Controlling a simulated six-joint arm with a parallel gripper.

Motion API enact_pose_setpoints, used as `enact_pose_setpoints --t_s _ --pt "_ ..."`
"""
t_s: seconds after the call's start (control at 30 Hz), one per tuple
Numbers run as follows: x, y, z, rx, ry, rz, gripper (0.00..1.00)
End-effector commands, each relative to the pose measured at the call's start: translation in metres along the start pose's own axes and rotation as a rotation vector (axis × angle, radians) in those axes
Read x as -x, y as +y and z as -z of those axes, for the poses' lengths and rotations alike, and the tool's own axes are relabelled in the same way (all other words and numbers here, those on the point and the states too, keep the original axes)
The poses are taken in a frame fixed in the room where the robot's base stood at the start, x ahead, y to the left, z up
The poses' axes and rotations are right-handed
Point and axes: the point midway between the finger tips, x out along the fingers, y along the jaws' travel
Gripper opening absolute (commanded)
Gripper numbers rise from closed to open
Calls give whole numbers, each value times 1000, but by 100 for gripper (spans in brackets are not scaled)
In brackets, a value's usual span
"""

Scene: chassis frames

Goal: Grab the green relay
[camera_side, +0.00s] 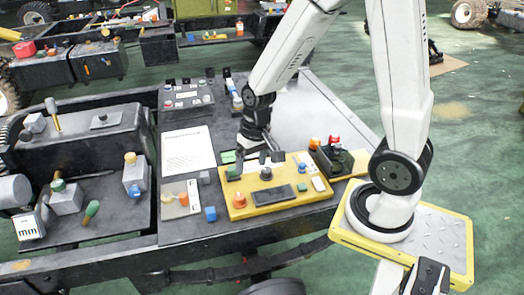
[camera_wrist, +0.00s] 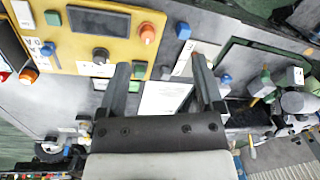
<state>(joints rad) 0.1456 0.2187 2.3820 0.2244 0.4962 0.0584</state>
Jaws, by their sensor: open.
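My gripper (camera_side: 262,157) points down over the back edge of the yellow control panel (camera_side: 290,208). Its fingers are spread with nothing between them; the wrist view also shows the gripper (camera_wrist: 160,62). In the wrist view a green part (camera_wrist: 139,70) shows at the panel's corner, just right of the left finger and partly hidden. I cannot tell whether these two are the same piece. Another small green piece (camera_wrist: 53,17) is on the panel's far side.
An orange button (camera_side: 239,200), a black knob (camera_side: 266,174) and a dark display (camera_side: 272,194) stand on the panel. A blue cube (camera_side: 210,213) and a white sheet (camera_side: 187,150) lie to its left.

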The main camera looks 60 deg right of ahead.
Motion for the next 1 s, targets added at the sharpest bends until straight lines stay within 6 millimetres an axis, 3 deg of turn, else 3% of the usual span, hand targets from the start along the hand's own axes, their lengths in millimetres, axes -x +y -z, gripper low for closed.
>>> enact_pose_setpoints --t_s 0.57,1.0 --pt "-66 41 71 -802 -336 264 85" --pt "-119 95 128 -1338 -542 602 85"
